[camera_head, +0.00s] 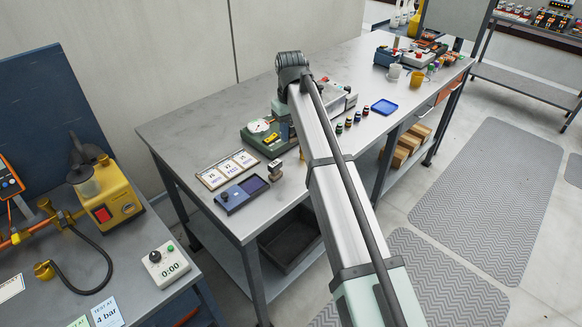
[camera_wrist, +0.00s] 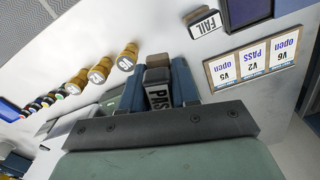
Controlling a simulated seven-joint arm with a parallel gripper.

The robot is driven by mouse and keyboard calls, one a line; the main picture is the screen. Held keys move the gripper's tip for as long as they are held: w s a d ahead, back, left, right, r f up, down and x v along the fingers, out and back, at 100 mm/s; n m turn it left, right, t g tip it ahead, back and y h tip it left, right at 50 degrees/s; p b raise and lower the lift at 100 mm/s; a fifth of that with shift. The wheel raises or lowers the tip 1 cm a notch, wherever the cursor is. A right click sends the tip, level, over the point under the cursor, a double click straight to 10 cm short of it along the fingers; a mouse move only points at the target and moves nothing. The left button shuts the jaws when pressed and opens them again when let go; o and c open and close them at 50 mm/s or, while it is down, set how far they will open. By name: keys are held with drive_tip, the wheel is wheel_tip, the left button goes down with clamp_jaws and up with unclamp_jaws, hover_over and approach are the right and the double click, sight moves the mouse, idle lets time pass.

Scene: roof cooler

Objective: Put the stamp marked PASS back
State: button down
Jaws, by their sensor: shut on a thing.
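The stamp marked PASS (camera_wrist: 158,96) is between the two blue fingers of my gripper (camera_wrist: 157,72) in the wrist view. My gripper is shut on it, and its PASS label faces the camera. Whether its bottom touches anything is unclear. The stamp marked FAIL (camera_wrist: 204,23) stands beside the dark blue ink pad case (camera_wrist: 226,14). My gripper and the held stamp are hidden behind my arm there.
A card strip (camera_wrist: 250,61) reads V5 open, V2 PASS, V6 open; it lies behind the case in the head view (camera_head: 228,168). Several brass-coloured numbered pieces (camera_wrist: 100,71) stand left of my gripper in the wrist view. A green device with a gauge (camera_head: 262,127) and a blue tray (camera_head: 384,107) are farther along the bench.

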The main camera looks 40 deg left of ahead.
sight(292, 167)
drive_tip(key=shift+s+d+n, duration=0.2)
drive_tip(key=shift+d+n, duration=0.2)
drive_tip(key=shift+n, duration=1.1)
drive_tip(key=shift+f, duration=4.95)
drive_tip(key=shift+f, duration=0.1)
drive_tip(key=c, duration=0.8)
unclamp_jaws()
drive_tip(key=shift+c, duration=0.2)
wheel_tip(292, 167, up, 12)
drive_tip(key=shift+r, duration=0.15)
